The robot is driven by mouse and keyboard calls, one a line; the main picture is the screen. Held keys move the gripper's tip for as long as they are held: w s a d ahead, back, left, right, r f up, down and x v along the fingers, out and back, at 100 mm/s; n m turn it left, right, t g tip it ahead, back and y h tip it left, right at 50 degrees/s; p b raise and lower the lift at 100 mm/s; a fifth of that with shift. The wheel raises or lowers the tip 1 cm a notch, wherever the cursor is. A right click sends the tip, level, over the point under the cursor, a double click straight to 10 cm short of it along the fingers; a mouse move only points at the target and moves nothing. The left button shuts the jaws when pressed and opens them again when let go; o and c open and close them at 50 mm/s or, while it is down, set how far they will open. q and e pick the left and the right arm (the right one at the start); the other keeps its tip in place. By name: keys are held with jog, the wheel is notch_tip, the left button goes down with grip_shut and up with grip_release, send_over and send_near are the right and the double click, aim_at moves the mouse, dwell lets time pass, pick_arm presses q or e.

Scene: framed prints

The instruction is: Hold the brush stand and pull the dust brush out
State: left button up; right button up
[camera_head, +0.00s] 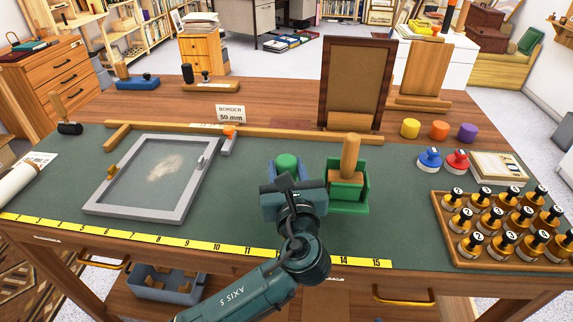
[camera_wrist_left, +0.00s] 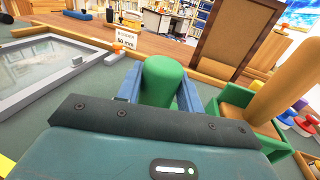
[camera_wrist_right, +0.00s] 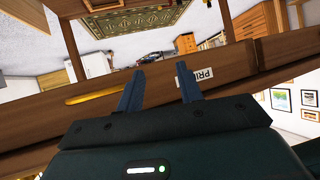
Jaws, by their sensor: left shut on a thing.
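The brush stand (camera_head: 348,207) is a green open box on the green mat, right of my left gripper. The dust brush (camera_head: 350,157) stands upright in it, its wooden handle rising above the rim; its lower end is hidden by the box. In the left wrist view, the stand (camera_wrist_left: 236,118) and brush handle (camera_wrist_left: 283,82) are at the right. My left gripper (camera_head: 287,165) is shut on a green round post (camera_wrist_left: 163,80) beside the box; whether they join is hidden. My right gripper (camera_wrist_right: 161,88) is open and empty near a wooden table edge.
A framed brown panel (camera_head: 355,80) stands behind the brush stand. A grey-framed glass pane (camera_head: 150,175) lies on the left. A rack of small bottles (camera_head: 500,228) and colored jars (camera_head: 438,130) are at the right. A yellow ruler (camera_head: 200,243) runs along the front.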

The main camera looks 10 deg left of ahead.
pick_arm(q)
jog(key=shift+f+b, duration=0.8)
jog(key=shift+f, duration=1.9)
